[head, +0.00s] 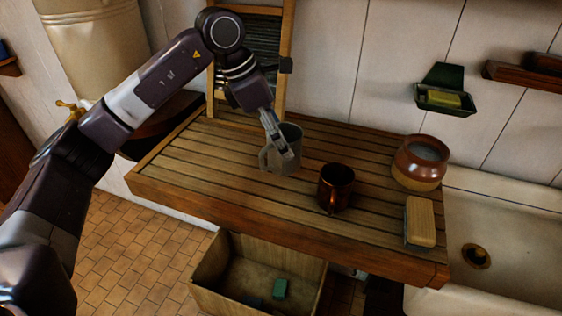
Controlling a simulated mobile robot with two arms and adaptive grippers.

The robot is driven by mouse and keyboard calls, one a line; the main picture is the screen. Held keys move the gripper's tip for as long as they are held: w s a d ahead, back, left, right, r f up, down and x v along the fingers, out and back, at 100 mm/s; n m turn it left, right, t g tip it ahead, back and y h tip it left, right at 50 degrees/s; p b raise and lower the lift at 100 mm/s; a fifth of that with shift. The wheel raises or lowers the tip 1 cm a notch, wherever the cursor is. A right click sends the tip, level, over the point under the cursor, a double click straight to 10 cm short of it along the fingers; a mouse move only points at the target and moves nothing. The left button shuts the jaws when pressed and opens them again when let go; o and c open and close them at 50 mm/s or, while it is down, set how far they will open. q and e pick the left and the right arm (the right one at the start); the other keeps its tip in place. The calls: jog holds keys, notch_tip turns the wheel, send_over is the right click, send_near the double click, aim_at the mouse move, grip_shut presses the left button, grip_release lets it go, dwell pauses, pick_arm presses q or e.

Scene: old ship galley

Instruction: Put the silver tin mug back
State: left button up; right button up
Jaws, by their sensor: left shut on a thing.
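The silver tin mug (293,133) is a grey metal cup with its handle toward the left. It is upright at the slatted wooden board (195,165), near the middle; I cannot tell whether its base touches the slats. My left gripper (283,152) comes down from above and is shut on the mug, with its fingers over the mug's near side and hiding part of it. My right gripper is not in view.
A brown copper mug (336,187) stands close by on the right. A brown jar (420,163) and a wooden brush (420,222) are further right, beside the sink (510,240). A washboard (262,40) leans at the back. An open crate (215,272) is below.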

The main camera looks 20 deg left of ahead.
aim_at(281, 167)
pick_arm(q)
notch_tip(281, 167, down, 4)
jog(key=shift+f+p, duration=0.25)
jog(key=shift+p, duration=0.25)
notch_tip(281, 167, down, 4)
jog(key=shift+r+p, duration=0.15)
jog(key=shift+p, duration=0.45)
jog(key=shift+d+f+b, duration=0.1)
jog(key=shift+f+b, duration=0.15)
jog(key=shift+b, duration=0.05)
jog(key=o, duration=1.2)
jog(key=shift+r, duration=0.1)
jog(key=shift+o, duration=0.2)
